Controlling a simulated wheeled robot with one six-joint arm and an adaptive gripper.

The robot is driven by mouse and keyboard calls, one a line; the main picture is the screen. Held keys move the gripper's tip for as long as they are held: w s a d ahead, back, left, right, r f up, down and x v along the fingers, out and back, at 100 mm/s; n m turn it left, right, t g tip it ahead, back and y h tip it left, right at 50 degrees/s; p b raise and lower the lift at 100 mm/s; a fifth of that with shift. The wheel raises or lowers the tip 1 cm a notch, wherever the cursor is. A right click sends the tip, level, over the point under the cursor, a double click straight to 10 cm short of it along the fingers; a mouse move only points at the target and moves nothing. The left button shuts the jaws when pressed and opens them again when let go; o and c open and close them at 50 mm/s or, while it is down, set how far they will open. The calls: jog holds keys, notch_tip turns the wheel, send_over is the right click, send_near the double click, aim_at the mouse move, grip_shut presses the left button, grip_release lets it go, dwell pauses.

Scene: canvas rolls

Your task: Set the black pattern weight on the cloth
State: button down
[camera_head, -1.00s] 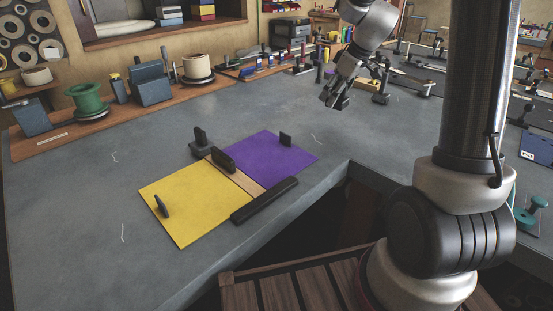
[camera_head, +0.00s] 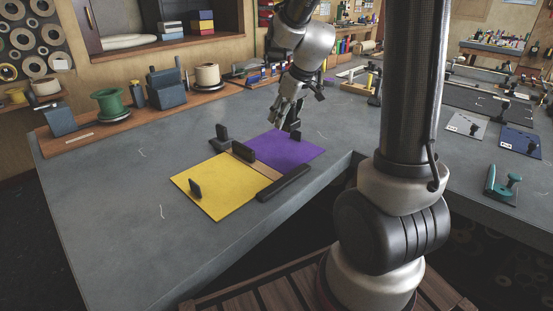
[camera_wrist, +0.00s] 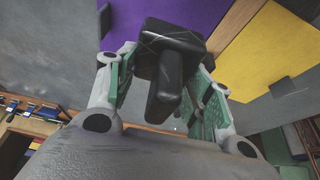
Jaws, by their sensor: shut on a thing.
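The cloth has a purple piece (camera_head: 280,150) and a yellow piece (camera_head: 212,195), with a tan strip (camera_head: 262,168) between them, flat on the grey worktable. In the wrist view the purple (camera_wrist: 205,14) and yellow (camera_wrist: 270,60) pieces fill the top. My gripper (camera_head: 292,112) is shut on a black pattern weight (camera_wrist: 165,60), a block with an upright grip, held between its green-padded fingers. It is near the far edge of the purple piece; the height gap is hard to judge. In the head view the held weight is mostly hidden by the fingers.
A long black bar (camera_head: 285,183) lies along the front. The table to the left is clear.

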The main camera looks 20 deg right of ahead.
aim_at(295, 120)
notch_tip(295, 120, down, 10)
jog(key=shift+w+r, duration=0.1)
dwell(0.4)
jog(key=c, duration=0.6)
grip_release()
jog(key=v, duration=1.1)
jog(key=shift+s+d+r, duration=0.15)
jog(key=shift+s+r, duration=0.1)
jog(key=s+r+m, duration=0.2)
jog(key=s+r, duration=0.2)
jog(key=s, duration=0.7)
jog(key=s+r+m+h, duration=0.1)
jog(key=s+r, duration=0.3)
jog(key=s, duration=0.6)
jog(key=shift+s+a+r+m+h, duration=0.3)
jog(key=shift+s+r+m, duration=0.1)
jog(key=shift+m, duration=0.4)
